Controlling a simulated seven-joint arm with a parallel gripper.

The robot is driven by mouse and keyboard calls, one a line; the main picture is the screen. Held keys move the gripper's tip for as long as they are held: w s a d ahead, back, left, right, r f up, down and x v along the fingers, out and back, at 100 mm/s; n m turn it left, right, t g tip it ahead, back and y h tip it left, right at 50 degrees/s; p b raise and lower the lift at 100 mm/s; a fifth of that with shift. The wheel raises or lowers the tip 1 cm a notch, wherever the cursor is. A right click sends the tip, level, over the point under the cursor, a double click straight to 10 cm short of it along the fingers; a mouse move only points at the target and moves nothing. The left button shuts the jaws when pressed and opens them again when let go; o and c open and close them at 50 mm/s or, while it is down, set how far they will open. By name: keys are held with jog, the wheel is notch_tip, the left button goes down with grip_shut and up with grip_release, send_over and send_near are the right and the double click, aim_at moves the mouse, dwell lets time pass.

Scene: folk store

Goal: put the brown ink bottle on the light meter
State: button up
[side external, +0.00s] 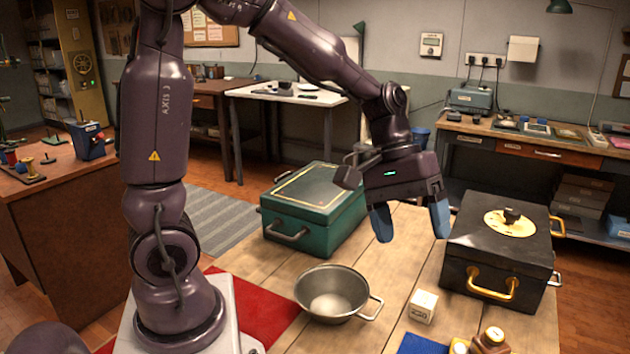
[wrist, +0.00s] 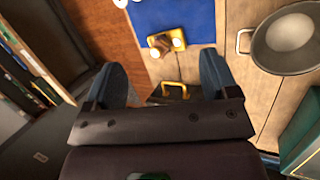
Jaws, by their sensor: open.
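The brown ink bottle (side external: 490,344) stands at the bottom edge of the side view, cut off there, with a pale cap. Left of it is a yellow item with a pale round top (side external: 459,346), perhaps the light meter; I cannot tell surely. In the wrist view a yellow body (wrist: 168,38) and brown, pale-topped items sit close together at the blue mat's edge; which is the bottle is unclear. My gripper (side external: 411,232) is open and empty, well above the table, with its blue fingers apart; they also show in the wrist view (wrist: 162,76).
A metal pan (side external: 330,293) and a small white cube (side external: 423,306) stand on the table. A black box with brass handles (side external: 480,265) is at the right, a green box (side external: 315,208) at the back left. A blue mat (side external: 420,346) lies at the near edge.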

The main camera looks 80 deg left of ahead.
jog(key=s+a+r+m+t+y, duration=0.1)
jog(key=s+r+m+t+y, duration=0.1)
jog(key=s, duration=0.4)
jog(key=s+a+r+m+t+y, duration=0.2)
jog(key=s+r+m+y, duration=0.1)
jog(key=s, duration=0.4)
jog(key=shift+a+r+m, duration=0.15)
jog(key=shift+r+m, duration=0.55)
jog(key=shift+m, duration=0.5)
